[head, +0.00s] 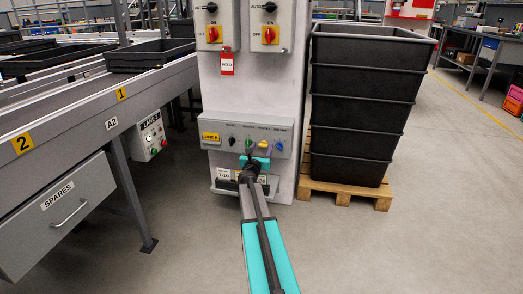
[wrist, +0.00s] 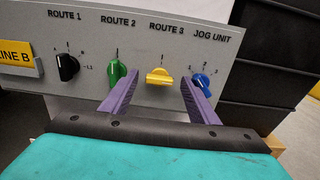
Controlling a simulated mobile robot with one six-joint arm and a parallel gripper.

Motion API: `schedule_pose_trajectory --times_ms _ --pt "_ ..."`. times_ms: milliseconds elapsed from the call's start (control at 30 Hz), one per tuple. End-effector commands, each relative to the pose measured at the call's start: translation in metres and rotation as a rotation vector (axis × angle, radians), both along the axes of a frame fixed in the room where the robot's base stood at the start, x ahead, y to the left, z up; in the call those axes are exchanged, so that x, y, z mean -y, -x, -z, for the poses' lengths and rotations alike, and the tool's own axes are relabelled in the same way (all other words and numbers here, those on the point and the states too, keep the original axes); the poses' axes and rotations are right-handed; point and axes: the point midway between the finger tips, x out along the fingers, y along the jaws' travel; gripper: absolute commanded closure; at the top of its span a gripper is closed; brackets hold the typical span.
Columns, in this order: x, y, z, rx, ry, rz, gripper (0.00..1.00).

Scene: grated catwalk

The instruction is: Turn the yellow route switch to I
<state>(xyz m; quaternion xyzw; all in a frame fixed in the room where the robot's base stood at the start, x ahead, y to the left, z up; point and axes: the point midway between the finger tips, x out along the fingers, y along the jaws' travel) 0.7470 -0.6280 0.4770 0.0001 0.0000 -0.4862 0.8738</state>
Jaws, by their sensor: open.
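The yellow route switch (wrist: 158,76) sits under the label ROUTE 3 on the grey sloped panel (wrist: 90,38). Its bar lies roughly level across the dial, and a small mark shows above it; I cannot tell which end points. It also shows small in the head view (head: 264,144). My gripper (wrist: 160,82) is open, its two purple fingers reaching toward the panel on either side of the yellow switch. The left finger is close to the green switch (wrist: 116,72), the right finger close to the blue one (wrist: 202,82). I cannot tell whether either finger touches anything.
A black switch (wrist: 68,66) under ROUTE 1 and a yellow LINE B plate (wrist: 18,60) are left on the panel. In the head view, stacked black crates (head: 360,100) on a pallet (head: 345,190) stand right, and a conveyor (head: 90,85) left. Floor at right is clear.

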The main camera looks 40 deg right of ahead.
Motion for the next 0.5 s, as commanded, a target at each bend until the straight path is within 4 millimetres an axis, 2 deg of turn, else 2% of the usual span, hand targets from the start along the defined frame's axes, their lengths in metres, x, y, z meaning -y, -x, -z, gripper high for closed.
schedule_pose_trajectory --times_ms 433,500 --pt "0.0038 -0.0027 -0.0003 0.0 0.0 -0.001 0.45" --pt "0.0038 -0.0027 -0.0003 0.0 0.0 -0.001 0.57"
